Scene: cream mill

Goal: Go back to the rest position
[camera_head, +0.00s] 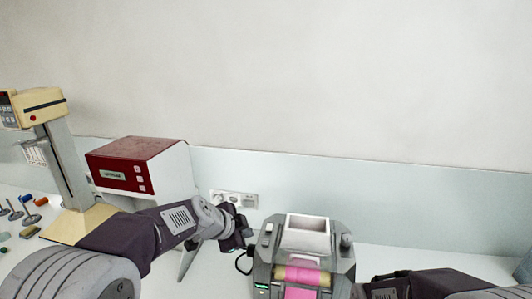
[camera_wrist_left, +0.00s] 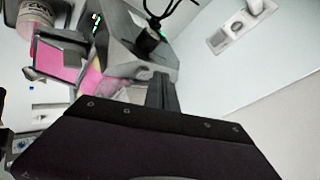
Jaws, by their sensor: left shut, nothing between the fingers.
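My left arm comes in from the left in the head view, and its gripper (camera_head: 236,236) is shut and empty beside the left side of a grey mill (camera_head: 345,262). In the left wrist view, the dark body of my left gripper fills the bottom, with the closed fingers (camera_wrist_left: 162,92) pointing up near the mill's grey housing (camera_wrist_left: 125,38).
A red and white box (camera_head: 135,148) and a cream stand machine (camera_head: 62,160) stand at left. A wall socket (camera_head: 235,198) is behind my left gripper. Several small tools lie at far left.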

